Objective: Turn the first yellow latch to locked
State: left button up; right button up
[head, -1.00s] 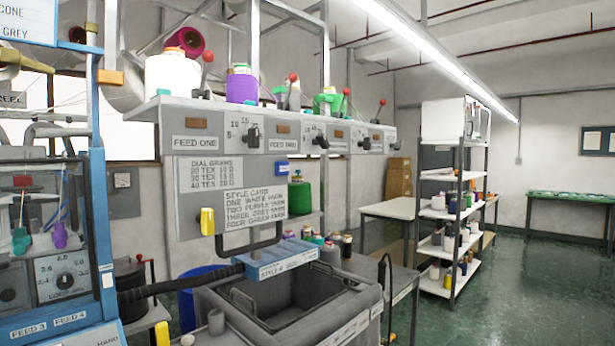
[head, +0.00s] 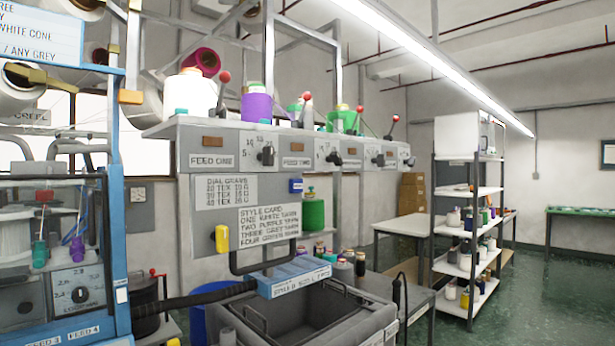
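A yellow latch (head: 222,238) sits on the lower left of the grey feed panel (head: 215,215), below the dial card. It stands upright, longer in height than in width. I cannot read a lock mark beside it. Another small yellow piece (head: 173,342) shows at the bottom edge, mostly cut off. Neither of my grippers is in view.
A blue-framed machine (head: 115,210) stands close at left. A grey bin (head: 345,325) stands below the panel, with a blue-topped box (head: 290,277) at its back. A shelf (head: 470,255) of cones stands at right. Green floor (head: 560,300) is free at far right.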

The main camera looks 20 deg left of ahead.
aim_at(220, 236)
jog(key=u, duration=0.5)
jog(key=k, duration=1.05)
jog(key=z, duration=0.4)
jog(key=i, duration=1.45)
jog(key=u, duration=0.7)
